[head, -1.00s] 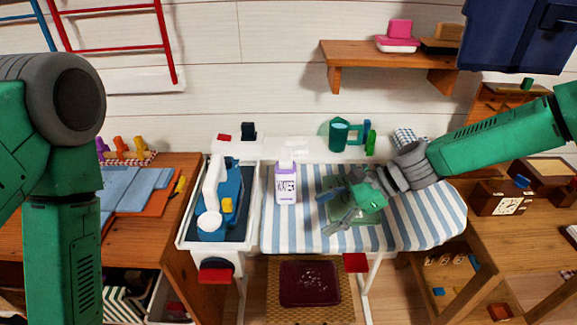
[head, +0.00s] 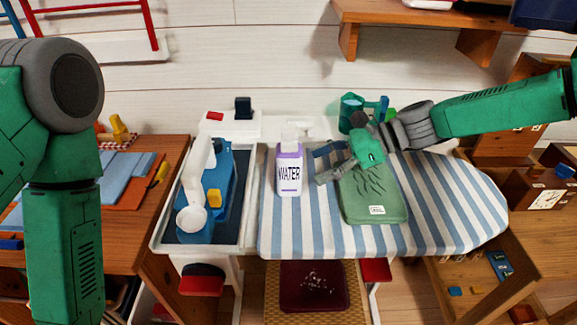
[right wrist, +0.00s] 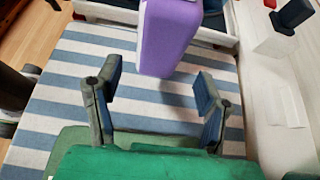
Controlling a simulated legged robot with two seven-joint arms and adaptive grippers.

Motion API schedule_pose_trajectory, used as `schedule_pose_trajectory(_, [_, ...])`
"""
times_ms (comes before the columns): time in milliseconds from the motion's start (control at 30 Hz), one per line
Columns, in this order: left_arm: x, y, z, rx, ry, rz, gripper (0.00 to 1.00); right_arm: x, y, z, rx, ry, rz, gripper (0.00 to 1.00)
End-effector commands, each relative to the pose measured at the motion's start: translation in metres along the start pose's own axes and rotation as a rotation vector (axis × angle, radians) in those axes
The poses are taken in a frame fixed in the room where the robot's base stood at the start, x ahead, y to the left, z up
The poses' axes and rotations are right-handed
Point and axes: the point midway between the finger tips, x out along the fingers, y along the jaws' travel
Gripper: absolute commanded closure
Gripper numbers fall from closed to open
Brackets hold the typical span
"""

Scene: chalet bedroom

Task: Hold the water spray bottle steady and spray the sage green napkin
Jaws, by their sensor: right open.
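The water spray bottle (head: 289,172), white with purple bands and a WATER label, stands upright on the striped ironing board. Its purple side also shows in the right wrist view (right wrist: 167,38), just beyond my fingers. The sage green napkin (head: 378,203) lies folded on the board to the right of the bottle, with a small white tag near its front edge. My right gripper (head: 325,165) is open and points left at the bottle, above the napkin's back left corner. In the right wrist view its fingers (right wrist: 155,95) are apart with nothing between them. My left gripper is out of view.
The striped ironing board (head: 450,220) is bare at its right end. A blue iron-like toy (head: 215,185) sits in the tray left of the bottle. A teal cup (head: 352,108) stands behind my right gripper. A wooden shelf (head: 420,17) hangs above.

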Motion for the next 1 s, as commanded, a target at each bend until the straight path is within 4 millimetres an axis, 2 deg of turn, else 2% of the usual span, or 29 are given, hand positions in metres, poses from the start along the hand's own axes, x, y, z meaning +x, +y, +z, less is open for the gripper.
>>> schedule_pose_trajectory(33, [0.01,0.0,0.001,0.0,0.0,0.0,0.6,0.01,0.001,-0.005,0.0,-0.001,0.002,0.38])
schedule_pose_trajectory(200, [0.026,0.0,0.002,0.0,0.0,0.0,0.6,0.034,0.0,-0.006,0.001,-0.003,0.001,0.38])
schedule_pose_trajectory(433, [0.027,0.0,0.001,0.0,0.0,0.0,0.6,0.06,0.0,-0.003,0.002,-0.001,0.001,0.38])
schedule_pose_trajectory(633, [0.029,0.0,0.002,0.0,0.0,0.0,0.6,0.071,0.0,-0.002,0.001,0.0,0.001,0.38])
schedule_pose_trajectory(933, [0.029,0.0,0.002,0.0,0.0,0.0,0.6,0.072,0.0,-0.002,0.001,-0.002,0.0,0.38])
schedule_pose_trajectory(967, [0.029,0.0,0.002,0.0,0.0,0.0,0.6,0.072,0.0,-0.002,0.001,-0.002,0.0,0.45])
schedule_pose_trajectory(1000, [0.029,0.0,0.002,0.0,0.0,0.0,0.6,0.072,0.0,-0.002,0.001,-0.002,0.0,0.59])
